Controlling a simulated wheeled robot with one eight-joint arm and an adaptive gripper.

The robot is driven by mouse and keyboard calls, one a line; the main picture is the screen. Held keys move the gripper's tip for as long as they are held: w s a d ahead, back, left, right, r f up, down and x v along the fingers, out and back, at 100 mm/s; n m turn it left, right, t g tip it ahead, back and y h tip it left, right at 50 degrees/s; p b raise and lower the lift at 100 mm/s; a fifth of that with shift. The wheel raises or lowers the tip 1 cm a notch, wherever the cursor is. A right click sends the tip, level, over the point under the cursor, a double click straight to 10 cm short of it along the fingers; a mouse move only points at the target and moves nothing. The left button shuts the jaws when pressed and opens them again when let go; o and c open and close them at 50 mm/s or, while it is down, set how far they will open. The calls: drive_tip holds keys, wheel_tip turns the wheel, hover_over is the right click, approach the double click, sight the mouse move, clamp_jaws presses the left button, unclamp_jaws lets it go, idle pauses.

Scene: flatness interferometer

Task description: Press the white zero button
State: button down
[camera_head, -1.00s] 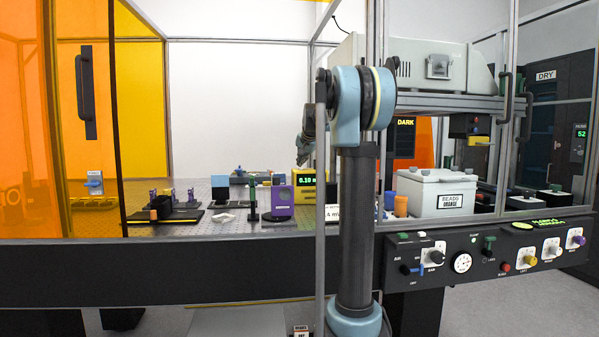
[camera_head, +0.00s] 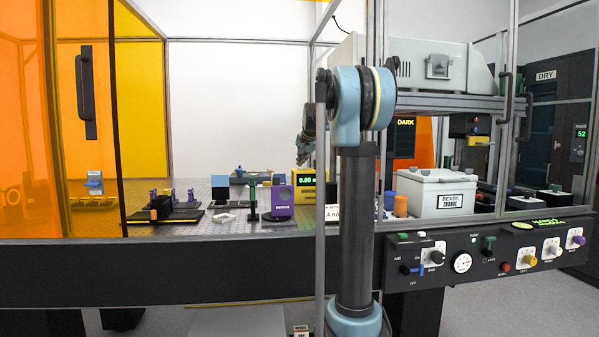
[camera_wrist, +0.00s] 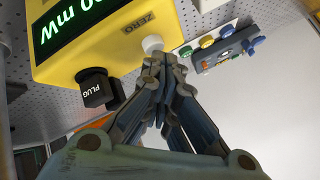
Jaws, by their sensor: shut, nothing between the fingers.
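The white zero button (camera_wrist: 152,43) sticks out of the yellow power meter (camera_wrist: 100,40), beside its ZERO label, in the wrist view. My gripper (camera_wrist: 160,58) is shut and empty, with its fingertips right at the button. They appear to touch it and cover its near side; how far it is pushed in cannot be told. The meter's green display (camera_wrist: 70,18) shows upside down and partly cut off. In the head view the meter (camera_head: 305,179) stands on the optical table and reads about 0.00 m; the button is not discernible there.
A black plug (camera_wrist: 96,88) juts from the meter beside my fingers. A grey-blue box with coloured knobs (camera_wrist: 225,45) lies near the meter. In the head view, a purple device (camera_head: 279,200) stands left of the meter, and frame posts rise near my arm.

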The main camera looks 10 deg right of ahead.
drive_tip(key=shift+r, duration=0.55)
drive_tip(key=shift+r, duration=2.5)
